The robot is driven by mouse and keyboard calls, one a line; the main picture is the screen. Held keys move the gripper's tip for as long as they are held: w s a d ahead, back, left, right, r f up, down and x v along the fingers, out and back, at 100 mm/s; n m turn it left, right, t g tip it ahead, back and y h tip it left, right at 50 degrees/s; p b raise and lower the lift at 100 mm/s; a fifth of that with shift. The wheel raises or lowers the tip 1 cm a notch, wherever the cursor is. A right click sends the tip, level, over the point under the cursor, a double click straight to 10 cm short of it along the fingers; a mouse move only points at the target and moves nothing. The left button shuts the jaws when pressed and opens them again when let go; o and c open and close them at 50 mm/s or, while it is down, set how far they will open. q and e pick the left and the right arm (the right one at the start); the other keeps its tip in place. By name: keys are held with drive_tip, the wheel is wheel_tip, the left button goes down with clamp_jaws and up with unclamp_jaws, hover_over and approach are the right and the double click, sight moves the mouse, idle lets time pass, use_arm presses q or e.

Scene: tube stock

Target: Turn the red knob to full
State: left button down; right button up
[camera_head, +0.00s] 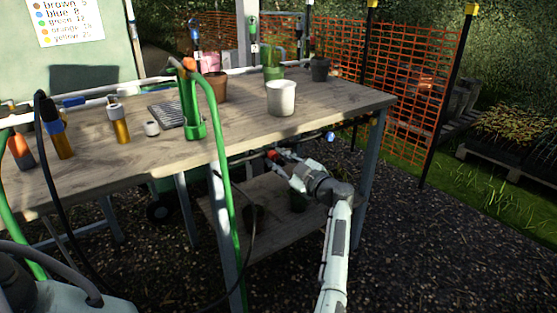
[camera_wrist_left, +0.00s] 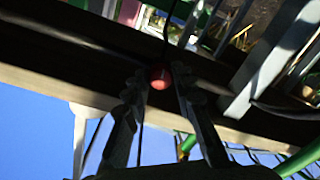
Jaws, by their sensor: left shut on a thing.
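The red knob (camera_head: 271,153) shows small under the front edge of the wooden table, towards its right half. In the left wrist view the red knob (camera_wrist_left: 160,77) is round and sits between the fingertips, against a dark surface. My left gripper (camera_head: 277,161) reaches up to it from below right and is shut on it; it fills the left wrist view (camera_wrist_left: 159,84) with a finger on each side of the knob. The knob's pointer or marks are not visible. My right gripper is not in view.
The wooden table (camera_head: 240,118) carries a white cup (camera_head: 281,98), a green tube-like holder (camera_head: 194,112), pots and bottles. A green hose (camera_head: 222,160) hangs over its front edge. A lower shelf (camera_head: 275,235) lies beneath. A blue knob (camera_head: 330,136) is further right under the edge.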

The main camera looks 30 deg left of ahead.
use_arm(q)
drive_tip(key=shift+r+m, duration=0.15)
drive_tip(key=shift+m, duration=0.45)
drive_tip(key=shift+a, duration=0.1)
drive_tip(key=c, duration=1.3)
unclamp_jaws()
drive_tip(key=shift+o, duration=0.2)
drive_tip(key=v, duration=1.2)
